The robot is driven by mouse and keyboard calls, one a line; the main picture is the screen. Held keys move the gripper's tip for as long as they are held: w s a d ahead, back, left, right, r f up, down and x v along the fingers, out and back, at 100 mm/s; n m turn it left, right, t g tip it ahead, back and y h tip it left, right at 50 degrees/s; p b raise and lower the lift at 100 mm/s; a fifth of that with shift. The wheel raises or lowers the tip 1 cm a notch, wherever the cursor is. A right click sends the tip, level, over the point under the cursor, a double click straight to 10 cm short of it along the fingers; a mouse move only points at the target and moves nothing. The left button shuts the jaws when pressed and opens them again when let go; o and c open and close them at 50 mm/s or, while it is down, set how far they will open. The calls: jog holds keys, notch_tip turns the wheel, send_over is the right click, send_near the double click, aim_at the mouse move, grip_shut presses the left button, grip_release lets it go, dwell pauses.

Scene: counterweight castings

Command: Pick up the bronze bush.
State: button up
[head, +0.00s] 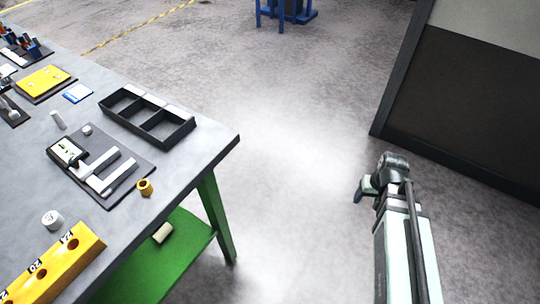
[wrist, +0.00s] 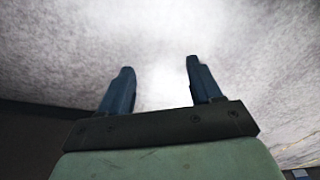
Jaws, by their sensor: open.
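The bronze bush (head: 145,187) is a small golden ring-like piece on the grey bench top, near its right edge and just off the corner of a dark mat. My gripper (head: 364,188) is out over the bare floor, well to the right of the bench and far from the bush. In the wrist view my gripper (wrist: 159,86) has its two blue fingers apart with nothing between them. The bush is not in the wrist view.
The dark mat (head: 144,173) holds a caliper-like tool. A black divided tray (head: 186,136) stands behind it. A yellow block with numbered holes (head: 54,264) and a white cylinder (head: 52,220) are nearer. A dark panel (head: 470,105) stands at right. Floor between is clear.

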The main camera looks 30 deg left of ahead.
jog(key=s+a+r+n+y, duration=0.1)
jog(key=s+a+r+n, duration=0.1)
jog(key=a+r, duration=0.45)
jog(key=s+a+r+n, duration=0.2)
jog(key=a+r, duration=0.1)
jog(key=a, duration=0.7)
jog(key=n+g+y, duration=0.2)
jog(key=n, duration=1.1)
send_near(146, 184)
jog(key=shift+x, duration=5)
jog(key=shift+c, duration=0.3)
grip_shut()
jog(key=shift+r, duration=0.1)
